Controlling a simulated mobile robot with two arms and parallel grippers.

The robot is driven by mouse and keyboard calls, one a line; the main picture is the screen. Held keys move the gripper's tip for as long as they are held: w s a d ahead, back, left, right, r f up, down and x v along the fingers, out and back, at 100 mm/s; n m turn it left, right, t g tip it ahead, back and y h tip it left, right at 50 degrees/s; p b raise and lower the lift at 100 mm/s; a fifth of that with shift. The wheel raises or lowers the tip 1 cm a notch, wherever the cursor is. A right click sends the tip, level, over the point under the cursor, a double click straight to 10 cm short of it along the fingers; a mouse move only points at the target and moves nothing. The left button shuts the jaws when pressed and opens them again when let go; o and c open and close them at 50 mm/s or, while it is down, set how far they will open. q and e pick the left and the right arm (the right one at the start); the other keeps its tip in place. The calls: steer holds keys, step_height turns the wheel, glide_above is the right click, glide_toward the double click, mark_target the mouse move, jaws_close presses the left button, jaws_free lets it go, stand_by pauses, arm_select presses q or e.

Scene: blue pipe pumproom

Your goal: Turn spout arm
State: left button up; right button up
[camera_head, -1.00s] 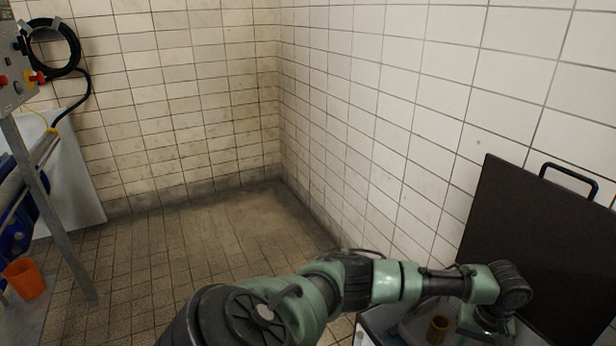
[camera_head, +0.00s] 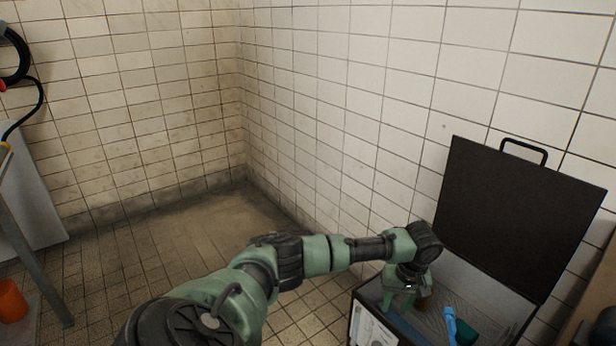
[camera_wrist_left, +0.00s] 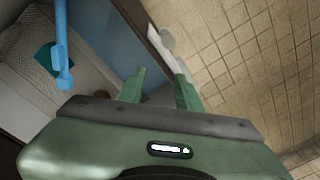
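I cannot make out a spout arm in either view. My left gripper (camera_head: 398,298) hangs at the near left side of an open case, pointing down. In the left wrist view its two green fingers (camera_wrist_left: 159,82) stand apart with nothing between them, over the case's edge. A blue tool-like piece (camera_head: 450,325) lies in the case to the right of the gripper and also shows in the left wrist view (camera_wrist_left: 62,45). A teal item (camera_head: 466,331) is beside it. My right gripper is not in view.
The case's black lid (camera_head: 520,215) stands open near the tiled wall (camera_head: 350,110). An orange cup (camera_head: 12,300) and a metal stand leg (camera_head: 35,260) are at the far left. The tiled floor (camera_head: 190,235) in the corner is clear.

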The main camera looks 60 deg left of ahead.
arm_select(q)
steer(key=s+a+y, duration=0.2)
steer(key=s+a, duration=0.2)
steer(key=a, duration=0.9)
steer(key=s+a+f+m+t+y, duration=0.1)
steer(key=s+a+f+m+y, duration=0.1)
steer(key=s+a+f+m, duration=0.4)
steer(key=shift+s+a+f+t, duration=0.3)
steer(key=shift+s+a+f, duration=0.6)
steer(key=shift+f, duration=1.2)
jaws_close()
steer(key=shift+d+f, duration=0.1)
